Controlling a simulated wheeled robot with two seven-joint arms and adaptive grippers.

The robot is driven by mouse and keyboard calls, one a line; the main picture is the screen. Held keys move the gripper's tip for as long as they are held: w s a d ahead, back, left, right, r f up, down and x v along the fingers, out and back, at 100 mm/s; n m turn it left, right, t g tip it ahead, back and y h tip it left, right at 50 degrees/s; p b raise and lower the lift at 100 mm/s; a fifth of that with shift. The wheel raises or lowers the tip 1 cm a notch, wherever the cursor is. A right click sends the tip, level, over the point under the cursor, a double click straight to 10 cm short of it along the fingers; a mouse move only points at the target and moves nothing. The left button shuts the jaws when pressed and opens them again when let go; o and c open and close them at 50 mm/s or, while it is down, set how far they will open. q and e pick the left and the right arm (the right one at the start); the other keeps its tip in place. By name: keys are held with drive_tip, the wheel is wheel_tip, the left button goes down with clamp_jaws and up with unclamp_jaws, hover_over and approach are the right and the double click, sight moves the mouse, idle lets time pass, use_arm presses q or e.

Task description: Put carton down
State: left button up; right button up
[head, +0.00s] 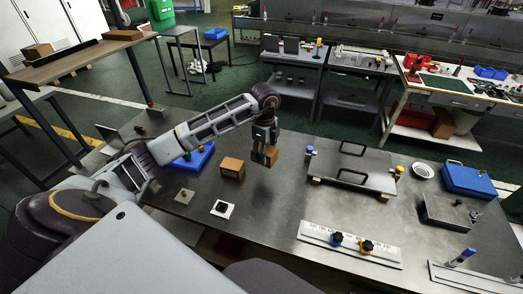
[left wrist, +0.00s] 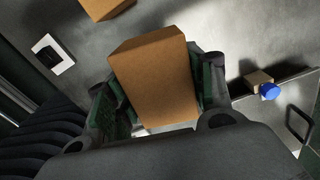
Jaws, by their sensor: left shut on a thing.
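My left gripper (head: 265,147) is shut on a small brown carton (head: 269,157) above the dark metal table (head: 262,205). The carton also shows in the left wrist view (left wrist: 155,82), between the two fingers of the left gripper (left wrist: 155,95). A shadow lies on the table below it, and it looks a little above the surface. A second brown carton (head: 232,168) stands on the table just left of the held one; part of it shows at the top of the left wrist view (left wrist: 105,8). My right gripper is not in view.
A white square with a dark piece (head: 222,209) lies left of the gripper. A blue tray (head: 193,158) is behind it. A plate with black handles (head: 352,174) and a blue-knobbed post (head: 309,151) stand to the right. A white ruled bar (head: 350,243) lies in front. The table between is clear.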

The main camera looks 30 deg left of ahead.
sight(273, 151)
use_arm(q)
drive_tip(key=d+m, duration=0.1)
drive_tip(key=m, duration=0.1)
drive_tip(key=d+m, duration=0.1)
drive_tip(key=m, duration=0.1)
drive_tip(key=d+m, duration=0.1)
drive_tip(key=m, duration=0.1)
drive_tip(key=shift+w+d+f, duration=0.2)
drive_tip(key=shift+w+d, duration=0.05)
drive_tip(key=s+d+f+n, duration=0.1)
drive_tip(key=d+n, duration=2.1)
drive_tip(key=n, duration=0.1)
drive_tip(key=shift+d+f+n, duration=0.15)
drive_tip(key=shift+d+n, duration=0.05)
drive_tip(key=shift+n, duration=0.1)
idle(1.0)
drive_tip(key=shift+s, duration=0.1)
